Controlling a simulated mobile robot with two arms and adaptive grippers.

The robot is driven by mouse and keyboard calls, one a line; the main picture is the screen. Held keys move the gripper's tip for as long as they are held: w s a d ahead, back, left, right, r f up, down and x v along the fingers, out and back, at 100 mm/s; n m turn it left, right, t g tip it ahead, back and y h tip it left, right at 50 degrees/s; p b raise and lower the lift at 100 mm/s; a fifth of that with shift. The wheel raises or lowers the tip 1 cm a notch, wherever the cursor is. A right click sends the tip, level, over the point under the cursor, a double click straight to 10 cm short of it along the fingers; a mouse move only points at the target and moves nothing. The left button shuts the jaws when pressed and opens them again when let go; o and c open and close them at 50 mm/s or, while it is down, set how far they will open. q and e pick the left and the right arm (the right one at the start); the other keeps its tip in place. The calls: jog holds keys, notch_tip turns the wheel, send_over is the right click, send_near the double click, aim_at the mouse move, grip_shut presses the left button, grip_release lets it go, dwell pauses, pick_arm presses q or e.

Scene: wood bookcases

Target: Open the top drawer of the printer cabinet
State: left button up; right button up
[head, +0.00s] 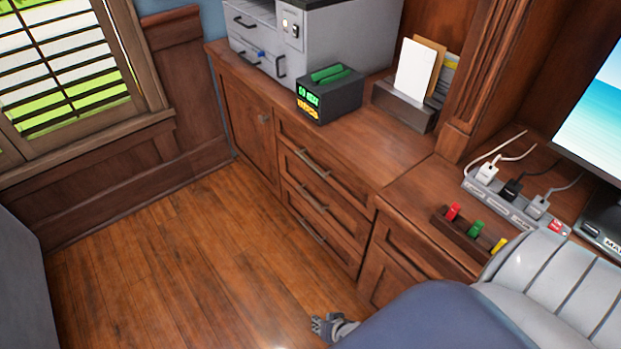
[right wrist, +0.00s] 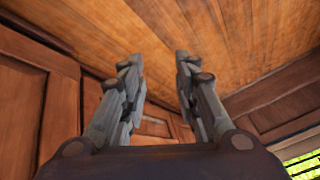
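The printer cabinet (head: 392,150) is a brown wood unit along the wall, with a grey printer (head: 345,35) on top. Its top drawer (head: 340,182) is shut, flush with the front, and has a metal bar handle (head: 313,163). My right gripper (head: 322,325) is low at the bottom of the head view, in front of the cabinet and apart from the handle. In the right wrist view, its fingers (right wrist: 158,85) are spread with nothing between them. My left gripper is out of view.
Two more drawers (head: 310,229) lie below, with a door (head: 245,125) to their left. A dark clock-like device (head: 330,97) and a paper holder (head: 403,108) stand on top. The wood floor (head: 190,260) in front is clear. A window (head: 65,70) is at left.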

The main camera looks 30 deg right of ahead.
jog(key=w+d+r+m+t+b, duration=0.1)
jog(key=w+d+r+m+b, duration=0.1)
jog(key=w, duration=0.4)
jog(key=w+d+r+m+t+b, duration=0.1)
jog(key=w+r+m+t+b, duration=0.15)
jog(key=w, duration=0.35)
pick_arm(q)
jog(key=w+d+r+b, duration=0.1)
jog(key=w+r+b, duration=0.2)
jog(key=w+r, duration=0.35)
pick_arm(e)
jog(key=m+t+h+b, duration=0.5)
jog(key=m+t+b, duration=0.2)
jog(key=m, duration=0.7)
send_near(312, 167)
jog(key=shift+n, duration=0.25)
jog(key=shift+b+x, duration=1.3)
jog(key=shift+x, duration=3.7)
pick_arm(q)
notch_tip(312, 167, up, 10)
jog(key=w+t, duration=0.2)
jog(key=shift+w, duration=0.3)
